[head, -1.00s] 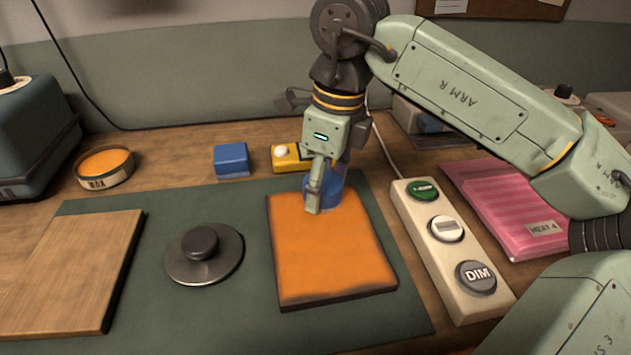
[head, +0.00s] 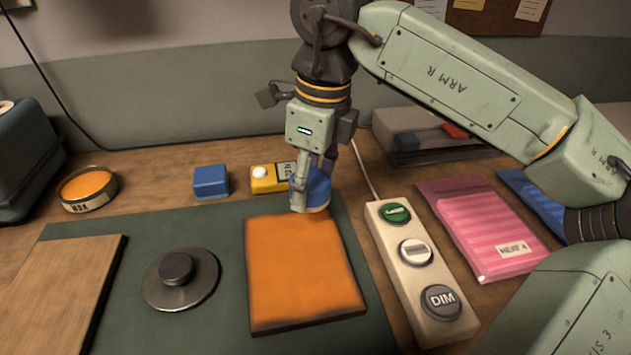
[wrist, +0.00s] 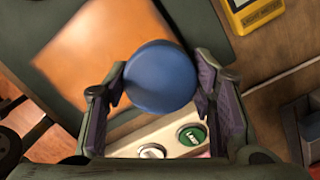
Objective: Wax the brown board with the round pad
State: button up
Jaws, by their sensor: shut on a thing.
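The board (head: 304,278) lies on the green mat, its top covered in orange wax with dark brown showing along the edges. It also shows, blurred, in the wrist view (wrist: 105,55). My gripper (head: 308,195) is shut on the blue round pad (head: 318,190), at the board's far right corner. The wrist view shows the pad (wrist: 160,78) between both fingers. The pad appears raised a little off the board; its underside is mostly hidden. An open round tin of orange wax (head: 88,188) stands at the far left.
A round metal disc with a knob (head: 180,280) and a plain wooden board (head: 62,290) lie left of the orange board. A button box (head: 418,270) is close on the right. A blue block (head: 211,182) and a yellow device (head: 268,178) stand behind the mat.

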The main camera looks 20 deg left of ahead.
jog(key=shift+r+p, duration=0.9)
jog(key=shift+r, duration=0.65)
